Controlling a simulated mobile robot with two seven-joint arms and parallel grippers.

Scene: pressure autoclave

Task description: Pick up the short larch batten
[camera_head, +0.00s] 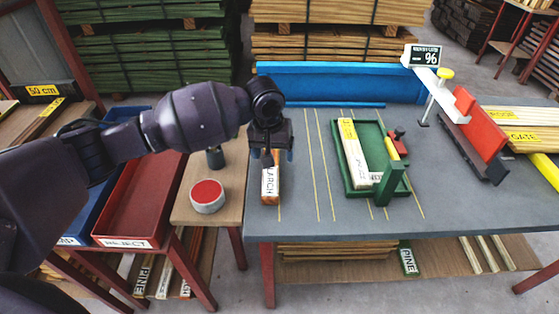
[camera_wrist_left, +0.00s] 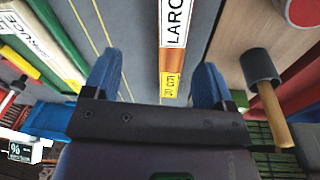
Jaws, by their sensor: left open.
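The short larch batten (camera_head: 270,184) lies near the left end of the grey table, its white LARCH label facing up. In the left wrist view the batten (camera_wrist_left: 171,60) shows orange-brown wood, the white label and a yellow tag. My left gripper (camera_head: 272,155) is over the far end of the batten and hides that end in the head view. In the wrist view my gripper (camera_wrist_left: 158,75) is open, with blue fingers on either side of the batten's line and gaps to both. I cannot tell how far above the table the fingertips are. My right gripper is not in view.
A green tray (camera_head: 377,189) with a pale labelled batten (camera_head: 353,152) stands right of the larch batten. A blue fence (camera_head: 335,82) runs along the back.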

